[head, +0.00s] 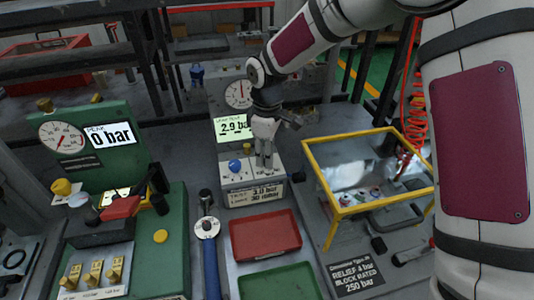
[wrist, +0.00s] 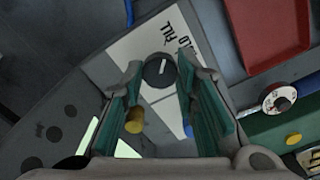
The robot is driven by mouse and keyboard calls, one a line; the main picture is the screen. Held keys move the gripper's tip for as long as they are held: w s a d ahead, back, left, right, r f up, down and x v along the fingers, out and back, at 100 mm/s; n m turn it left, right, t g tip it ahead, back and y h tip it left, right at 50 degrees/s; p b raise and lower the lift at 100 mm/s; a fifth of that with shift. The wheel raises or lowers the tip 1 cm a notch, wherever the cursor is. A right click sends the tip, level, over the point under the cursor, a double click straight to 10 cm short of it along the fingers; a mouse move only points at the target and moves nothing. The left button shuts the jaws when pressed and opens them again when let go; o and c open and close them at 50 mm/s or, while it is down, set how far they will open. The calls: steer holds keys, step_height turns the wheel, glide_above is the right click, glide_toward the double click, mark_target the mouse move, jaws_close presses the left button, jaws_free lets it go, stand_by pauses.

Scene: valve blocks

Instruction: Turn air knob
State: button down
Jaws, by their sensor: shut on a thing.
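A round black knob (wrist: 158,71) with a white pointer line sits on a white label panel in the wrist view. "FILL" and a partly hidden word are printed beside it. My gripper (wrist: 160,62) is closed in around this knob, one finger on each side. In the head view my gripper (head: 264,162) points down onto the right part of the white-topped control box (head: 258,192), hiding the knob. A blue knob (head: 235,165) stands to its left on the same box. The display (head: 224,128) behind reads about 2.9 bar, partly covered by my gripper; a round gauge (head: 238,94) is above it.
A red tray (head: 265,236) and a green tray (head: 278,286) lie in front of the box. A yellow-framed enclosure (head: 341,208) stands close on the right. A green station (head: 130,205) with a 0 bar display (head: 109,134) is on the left.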

steer(key=c, duration=1.2)
jaws_free()
steer(key=shift+c, duration=0.2)
steer(key=shift+r, duration=0.1)
step_height(320, 180, up, 12)
steer(key=s+d+r+m+t+h, duration=0.1)
steer(key=s+d+r+m+t, duration=0.1)
steer(key=s+d+r+m, duration=0.75)
steer(key=s+d+m+t, duration=0.1)
steer(key=s+d+m, duration=0.1)
steer(key=s+d, duration=0.4)
steer(key=s+d+m+t+y, duration=0.1)
steer(key=s+d+m, duration=0.2)
steer(key=s, duration=1.1)
steer(key=d, duration=0.3)
steer(key=shift+d+f+p, duration=0.25)
steer(key=shift+f+p, duration=0.05)
steer(key=shift+p, duration=0.05)
